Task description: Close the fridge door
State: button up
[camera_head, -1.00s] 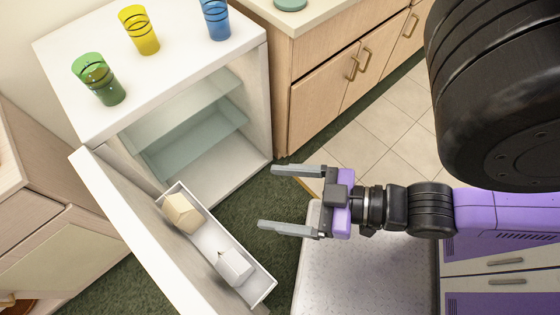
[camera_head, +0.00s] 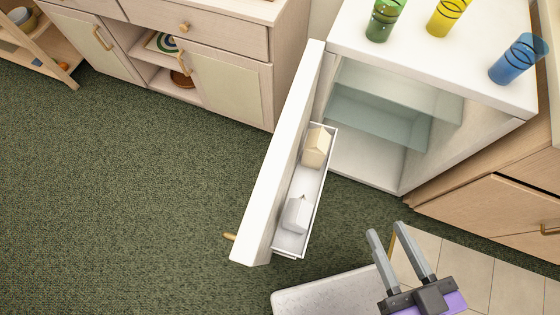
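The white fridge (camera_head: 432,37) stands at the upper right with its front open, showing glass shelves inside. Its door (camera_head: 276,165) is swung wide open, hinged on the left side of the fridge. A brass-coloured handle (camera_head: 230,237) shows on the door's outer side near its free end. The door's inner bin (camera_head: 288,242) holds a cream carton (camera_head: 316,147) and a white carton (camera_head: 296,213). My gripper (camera_head: 386,229) is open and empty, to the right of the door's free end and apart from it, in front of the fridge opening.
Green, yellow and blue glasses stand on the fridge top; the blue glass (camera_head: 517,58) is nearest the right corner. A wooden cabinet (camera_head: 221,85) stands left of the fridge, another counter (camera_head: 497,210) right. Green carpet (camera_head: 120,190) left of the door is clear.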

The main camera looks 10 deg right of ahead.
aim_at(281, 177)
jog(key=k+l+z, duration=0.1)
jog(key=k+z, duration=0.3)
jog(key=k+l+z, duration=0.1)
jog(key=z, duration=0.3)
jog(key=j+z, duration=0.45)
jog(key=k+j+z, duration=0.2)
jog(key=j+z, duration=0.25)
jog(key=k+j, duration=0.15)
jog(key=j, duration=0.25)
jog(key=k+j, duration=0.1)
jog(key=j, duration=0.35)
jog(key=k+j, duration=0.15)
jog(key=j, duration=0.25)
jog(key=k+j, duration=0.1)
jog(key=j, duration=0.3)
jog(key=k+j, duration=0.15)
jog(key=j, duration=0.3)
jog(key=k+j, duration=0.1)
jog(key=j, duration=1.05)
jog(key=i, duration=0.05)
